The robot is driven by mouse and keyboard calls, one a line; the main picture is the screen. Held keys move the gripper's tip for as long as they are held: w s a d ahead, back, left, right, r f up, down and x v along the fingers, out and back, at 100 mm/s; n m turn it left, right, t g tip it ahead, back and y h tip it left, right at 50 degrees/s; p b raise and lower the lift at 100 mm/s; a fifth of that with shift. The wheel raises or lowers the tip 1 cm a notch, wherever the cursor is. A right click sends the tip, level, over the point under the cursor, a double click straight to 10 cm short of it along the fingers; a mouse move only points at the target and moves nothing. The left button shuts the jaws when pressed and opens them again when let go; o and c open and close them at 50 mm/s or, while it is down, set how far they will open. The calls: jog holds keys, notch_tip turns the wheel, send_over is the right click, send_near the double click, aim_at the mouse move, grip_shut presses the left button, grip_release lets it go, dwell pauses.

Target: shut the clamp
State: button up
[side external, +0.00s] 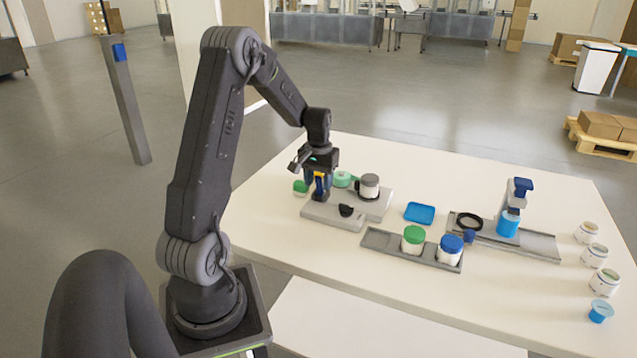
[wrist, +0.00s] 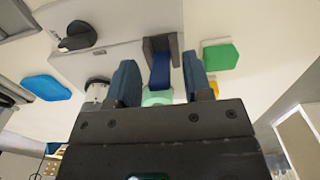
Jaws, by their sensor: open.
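The clamp shows in the wrist view as a dark blue lever (wrist: 160,75) standing in a grey bracket on the grey base plate (wrist: 108,62). My gripper (wrist: 160,69) is open, with one blue-grey finger on each side of the lever. I see gaps between the lever and both fingers. In the side view my gripper (side external: 319,190) points down over the left end of the base plate (side external: 330,214) and mostly hides the clamp. A mint-green round part (side external: 343,179) sits behind it, partly hidden in the wrist view.
A black knob (side external: 346,210) and a grey-lidded white jar (side external: 368,187) stand on the base plate. A green block (side external: 300,187) is close left of my gripper. Green-lidded (side external: 413,239) and blue-lidded (side external: 451,249) jars stand to the right, near a blue tray (side external: 420,213).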

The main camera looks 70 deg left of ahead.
jog(key=shift+f, duration=0.4)
jog(key=shift+c, duration=0.3)
grip_shut()
jog(key=shift+s+d+f+t+y, duration=0.15)
jog(key=shift+s+d+t+y, duration=0.1)
jog(key=shift+t+y, duration=0.3)
jog(key=shift+s+d+f+t+y, duration=0.1)
jog(key=shift+s+d+t+y, duration=0.1)
jog(key=shift+t+y, duration=0.35)
jog(key=shift+o, duration=0.3)
grip_release()
jog(key=v, duration=1.3)
jog(key=shift+r, duration=0.45)
